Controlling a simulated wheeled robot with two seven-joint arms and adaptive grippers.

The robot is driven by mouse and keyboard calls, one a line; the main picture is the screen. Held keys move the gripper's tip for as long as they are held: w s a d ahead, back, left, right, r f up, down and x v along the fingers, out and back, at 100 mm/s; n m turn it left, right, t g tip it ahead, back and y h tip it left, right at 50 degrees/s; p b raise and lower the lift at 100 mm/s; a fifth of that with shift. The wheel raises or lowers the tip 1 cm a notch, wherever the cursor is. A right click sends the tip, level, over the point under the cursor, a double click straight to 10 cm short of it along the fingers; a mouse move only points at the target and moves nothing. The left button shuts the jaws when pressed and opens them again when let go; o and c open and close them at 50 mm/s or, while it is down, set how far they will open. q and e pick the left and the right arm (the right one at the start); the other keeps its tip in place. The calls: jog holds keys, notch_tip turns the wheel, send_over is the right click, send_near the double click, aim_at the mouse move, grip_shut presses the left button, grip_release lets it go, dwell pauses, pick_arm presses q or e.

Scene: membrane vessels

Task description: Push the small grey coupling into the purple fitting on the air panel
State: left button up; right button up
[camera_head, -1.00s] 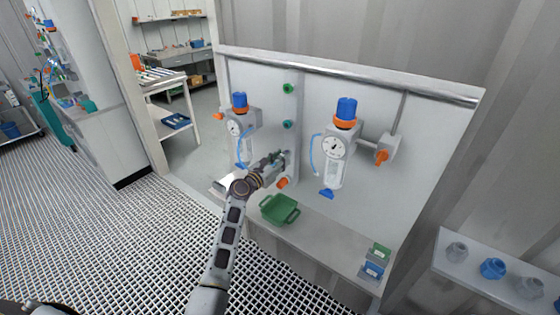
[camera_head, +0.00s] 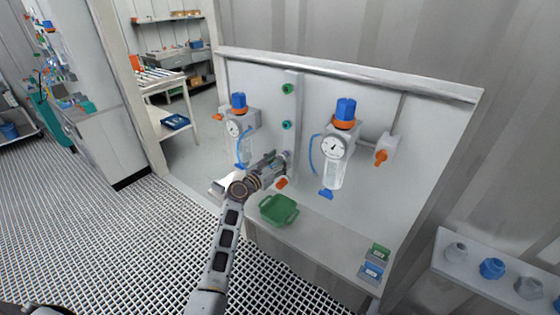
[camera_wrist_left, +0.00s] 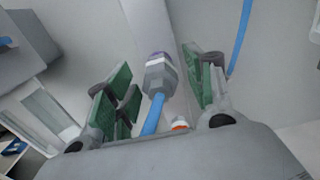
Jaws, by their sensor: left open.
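A blue tube (camera_wrist_left: 153,114) runs from the coupling's near end. How deep the coupling sits cannot be told. My left gripper (camera_wrist_left: 160,73) is open, its green-padded fingers on both sides of the coupling with gaps between. In the head view, my left gripper (camera_head: 277,160) is at the air panel's upright strip (camera_head: 293,105) and hides the coupling and purple fitting. My right gripper is not in view.
Green fittings (camera_head: 288,88) are higher on the strip, and an orange part (camera_head: 282,183) is just below the gripper. Gauge units with blue caps (camera_head: 346,108) stand on both sides. A green tray (camera_head: 279,209) lies on the ledge below.

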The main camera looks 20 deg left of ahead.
pick_arm(q)
jog(key=v, duration=1.1)
dwell(0.3)
dwell(0.4)
